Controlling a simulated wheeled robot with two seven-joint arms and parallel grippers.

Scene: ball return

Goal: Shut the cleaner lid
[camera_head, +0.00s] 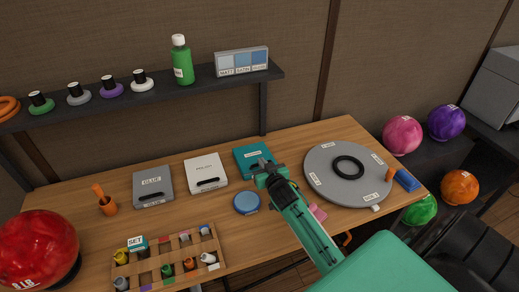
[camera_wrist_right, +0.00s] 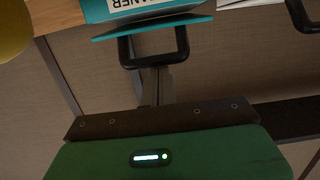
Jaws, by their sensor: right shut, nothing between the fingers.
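The teal cleaner box (camera_head: 252,154) stands at the back of the wooden table, right of the white box. Its labelled top shows upside down in the right wrist view, with a teal front panel (camera_wrist_right: 185,25) and a black loop handle (camera_wrist_right: 183,42). I cannot tell whether its lid is fully down. My right gripper (camera_head: 262,170) is shut and empty at the front of the box, hiding part of it. In the wrist view its fingertips (camera_wrist_right: 154,72) are at the loop handle; I cannot tell whether they touch. My left gripper is not in view.
The white polish box (camera_head: 205,168) and grey glue box (camera_head: 154,182) stand to the left. A blue round tin (camera_head: 246,203) lies in front. A grey turntable (camera_head: 330,188) with a black ring fills the right. A shelf (camera_head: 145,97) hangs above.

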